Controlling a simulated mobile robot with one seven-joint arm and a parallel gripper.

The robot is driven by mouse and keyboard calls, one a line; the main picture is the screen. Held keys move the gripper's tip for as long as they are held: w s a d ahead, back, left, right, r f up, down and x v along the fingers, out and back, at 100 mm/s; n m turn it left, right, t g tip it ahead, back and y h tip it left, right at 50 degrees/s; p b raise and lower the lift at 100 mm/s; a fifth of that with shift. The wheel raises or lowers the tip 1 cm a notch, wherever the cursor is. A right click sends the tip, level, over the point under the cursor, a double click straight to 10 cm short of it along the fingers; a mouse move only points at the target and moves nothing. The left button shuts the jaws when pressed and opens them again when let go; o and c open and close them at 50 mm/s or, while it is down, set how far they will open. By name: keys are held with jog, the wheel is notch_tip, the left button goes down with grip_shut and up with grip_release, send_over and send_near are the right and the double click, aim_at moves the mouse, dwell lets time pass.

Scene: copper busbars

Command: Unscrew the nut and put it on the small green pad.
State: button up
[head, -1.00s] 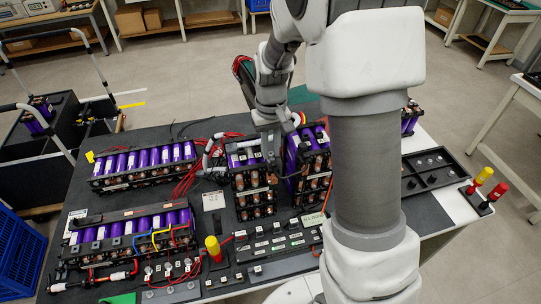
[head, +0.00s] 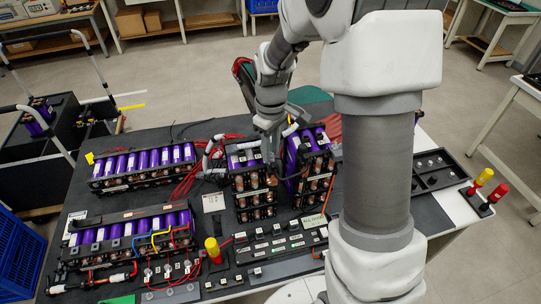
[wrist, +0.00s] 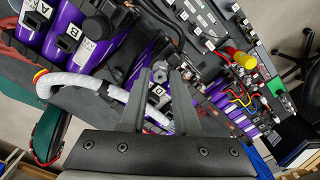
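My gripper (wrist: 160,88) points down over the purple battery modules, with its two fingers apart. In the wrist view, a small grey nut-like piece (wrist: 157,90) shows in the gap between the fingers; I cannot tell whether the fingers touch it. In the head view, my gripper (head: 270,145) is at the top of the middle module (head: 252,185), and its fingertips and the nut are not clear there. The small green pad (head: 118,299) is partly cut off at the bottom edge of the head view. It seems to show also in the wrist view (wrist: 275,86).
Other battery modules stand at the back left (head: 143,165) and front left (head: 128,235). A white cable (wrist: 70,82) runs close beside my fingers. A yellow-handled tool (head: 212,248) stands upright near the front. A black tray (head: 445,165) lies at the right.

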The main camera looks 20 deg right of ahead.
jog(key=m, duration=0.4)
jog(key=shift+m, duration=0.4)
jog(key=m, duration=0.5)
jog(key=shift+c, duration=0.2)
grip_shut()
jog(key=n, duration=0.6)
jog(key=shift+n, duration=0.4)
